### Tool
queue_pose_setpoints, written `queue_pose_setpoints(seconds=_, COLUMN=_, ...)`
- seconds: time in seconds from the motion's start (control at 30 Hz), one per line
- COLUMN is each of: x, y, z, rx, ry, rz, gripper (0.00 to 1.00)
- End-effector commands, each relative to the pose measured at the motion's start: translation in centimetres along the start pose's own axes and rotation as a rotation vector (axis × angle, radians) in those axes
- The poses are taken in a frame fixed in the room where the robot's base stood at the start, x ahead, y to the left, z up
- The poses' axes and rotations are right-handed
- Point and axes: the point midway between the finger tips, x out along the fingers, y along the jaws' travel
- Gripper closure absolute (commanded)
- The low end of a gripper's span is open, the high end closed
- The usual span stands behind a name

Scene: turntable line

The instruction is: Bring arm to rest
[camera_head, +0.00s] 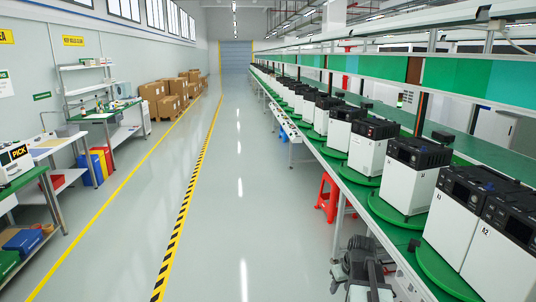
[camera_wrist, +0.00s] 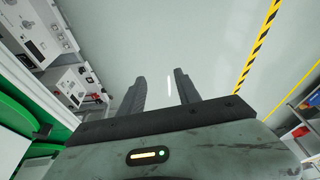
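My gripper (camera_wrist: 159,76) shows in the wrist view with its two dark fingers apart. Only the grey floor shows between them, so it is open and empty. In the head view my arm (camera_head: 362,268) is at the bottom, right of centre, beside the near edge of the turntable line (camera_head: 335,155). The arm's exact pose is partly cut off by the frame's lower edge.
White machines with black tops (camera_head: 408,172) stand on green turntables (camera_head: 397,212) along the right. A red stool (camera_head: 327,197) is under the line. Workbenches (camera_head: 105,114) and cardboard boxes (camera_head: 152,92) line the left. The grey aisle floor (camera_head: 232,200) between is clear.

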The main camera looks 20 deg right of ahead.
Motion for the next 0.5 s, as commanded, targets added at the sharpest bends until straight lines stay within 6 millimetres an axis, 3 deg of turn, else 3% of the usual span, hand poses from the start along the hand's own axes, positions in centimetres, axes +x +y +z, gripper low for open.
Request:
queue_pose_setpoints(seconds=0.03, x=0.4, y=-4.9, z=-0.9, rx=-0.062, ry=-0.016, rz=-0.021, gripper=0.60)
queue_pose_setpoints(seconds=0.1, x=0.8, y=-10.8, z=-1.5, rx=-0.129, ry=-0.041, rz=-0.043, gripper=0.60)
queue_pose_setpoints(seconds=0.2, x=1.0, y=-18.3, z=-1.3, rx=-0.207, ry=-0.078, rz=-0.066, gripper=0.60)
queue_pose_setpoints(seconds=0.3, x=0.9, y=-24.4, z=-0.1, rx=-0.261, ry=-0.119, rz=-0.078, gripper=0.60)
queue_pose_setpoints(seconds=0.43, x=0.4, y=-29.5, z=2.5, rx=-0.275, ry=-0.181, rz=-0.069, gripper=0.60)
queue_pose_setpoints(seconds=0.5, x=-0.2, y=-28.8, z=4.7, rx=-0.185, ry=-0.238, rz=-0.034, gripper=0.60)
